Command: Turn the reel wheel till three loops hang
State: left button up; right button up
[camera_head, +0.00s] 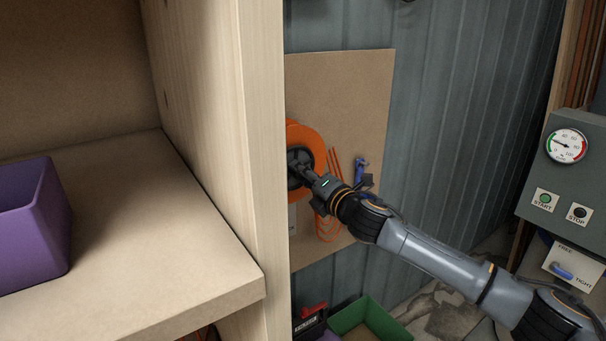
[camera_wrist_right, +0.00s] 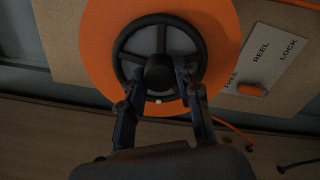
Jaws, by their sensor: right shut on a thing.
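The orange reel (camera_head: 309,139) is on a brown board (camera_head: 362,95), partly hidden by the wooden shelf's upright. Its dark wheel (camera_wrist_right: 196,43) with a round hub fills the middle of the right wrist view. My right gripper (camera_head: 302,167) reaches the wheel from the right. In the wrist view, its two fingers (camera_wrist_right: 157,78) are shut on the wheel's hub, one on each side. Orange cord loops (camera_head: 325,229) hang below and right of the reel; the arm partly hides them and I cannot tell their number. My left gripper is out of view.
A REEL plate (camera_wrist_right: 272,58) marked FREE and LOCK has an orange lever beside the reel. A blue clamp-like part (camera_head: 361,165) is on the board. A shelf (camera_head: 150,235) with a purple bin (camera_head: 35,225) stands left. A green crate (camera_head: 345,320) and gauge panel (camera_head: 560,185) are right.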

jog(key=o, duration=1.2)
jog(key=shift+c, duration=0.2)
jog(key=v, duration=1.2)
jog(key=shift+f, duration=0.1)
